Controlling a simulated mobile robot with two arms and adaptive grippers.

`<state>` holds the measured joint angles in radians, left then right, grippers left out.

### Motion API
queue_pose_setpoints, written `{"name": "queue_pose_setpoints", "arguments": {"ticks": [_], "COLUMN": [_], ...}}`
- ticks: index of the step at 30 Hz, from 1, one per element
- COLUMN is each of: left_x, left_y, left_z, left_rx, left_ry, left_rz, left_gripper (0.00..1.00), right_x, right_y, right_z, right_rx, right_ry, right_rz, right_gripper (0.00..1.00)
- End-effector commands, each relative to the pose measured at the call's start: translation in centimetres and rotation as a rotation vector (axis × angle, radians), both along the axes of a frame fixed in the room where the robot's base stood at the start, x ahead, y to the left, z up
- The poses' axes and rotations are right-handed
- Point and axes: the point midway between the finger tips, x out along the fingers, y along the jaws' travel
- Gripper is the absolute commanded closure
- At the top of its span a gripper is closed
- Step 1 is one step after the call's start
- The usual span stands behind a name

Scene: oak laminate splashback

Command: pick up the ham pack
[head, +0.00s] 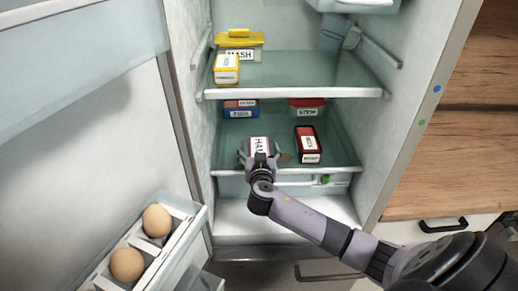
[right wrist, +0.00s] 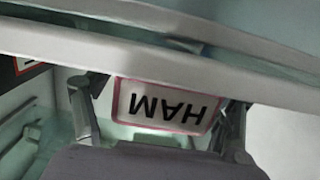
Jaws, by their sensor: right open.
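The ham pack (head: 259,144) is a small white-labelled pack with a red edge, on the lower glass shelf of the open fridge. My right gripper (head: 260,155) is open at the front of this shelf, with its fingers on either side of the pack. In the right wrist view the ham pack (right wrist: 166,105) shows its label upside down between the two spread fingers of my right gripper (right wrist: 160,103). I cannot tell whether the fingers touch it. My left gripper is not in view.
A red-and-black pack (head: 308,144) stands just right of the ham pack. A blue fish box (head: 240,112) and a red-lidded stew box (head: 307,111) stand behind. The upper shelf edge (head: 295,93) runs above. Eggs (head: 127,264) sit in the door rack.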

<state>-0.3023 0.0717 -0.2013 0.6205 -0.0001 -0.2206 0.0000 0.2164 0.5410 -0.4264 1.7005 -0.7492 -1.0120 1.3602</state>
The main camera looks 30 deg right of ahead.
Motion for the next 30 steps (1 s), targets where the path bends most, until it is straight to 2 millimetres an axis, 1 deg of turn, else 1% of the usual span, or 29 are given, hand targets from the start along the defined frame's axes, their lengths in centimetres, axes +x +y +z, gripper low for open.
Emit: {"name": "queue_pose_setpoints", "arguments": {"ticks": [6, 15, 30], "left_x": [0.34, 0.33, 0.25], "left_y": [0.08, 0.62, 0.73], "left_z": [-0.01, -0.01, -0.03], "left_rx": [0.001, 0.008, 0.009], "left_ry": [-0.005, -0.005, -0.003], "left_rz": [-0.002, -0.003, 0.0], "left_gripper": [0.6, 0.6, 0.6], "right_x": [0.05, 0.02, 0.01], "right_y": [0.01, 0.01, 0.03], "right_z": [-0.04, -0.02, -0.02], "right_rx": [0.0, 0.0, 0.0], "right_ry": [0.0, 0.0, 0.0], "right_rz": [0.001, 0.001, 0.001], "right_gripper": [0.23, 0.43, 0.77]}}
